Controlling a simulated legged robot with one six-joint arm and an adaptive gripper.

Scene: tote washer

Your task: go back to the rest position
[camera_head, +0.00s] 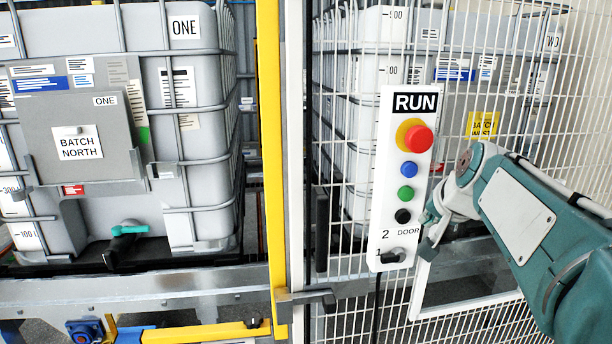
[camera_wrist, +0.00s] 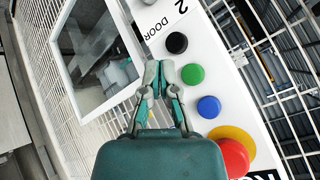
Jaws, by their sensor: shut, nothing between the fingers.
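My gripper (camera_head: 432,222) is at the right edge of the white RUN panel (camera_head: 381,226), close to the black button and the DOOR knob. My teal arm reaches in from the right. In the wrist view my gripper (camera_wrist: 160,66) is shut and empty, with its tips beside the black button (camera_wrist: 176,43) and green button (camera_wrist: 192,74). I cannot tell whether the tips touch the panel. The panel also carries a red button (camera_head: 418,139) on a yellow ring, a blue button (camera_head: 408,169), and a black knob (camera_head: 392,255) below.
A white mesh fence (camera_head: 345,318) stands behind the panel, with a tank marked TWO (camera_head: 385,22) beyond it. A yellow post (camera_head: 271,150) stands left of the panel. A caged tank marked ONE (camera_head: 100,215) fills the left. A framed window (camera_wrist: 92,45) shows beside my gripper.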

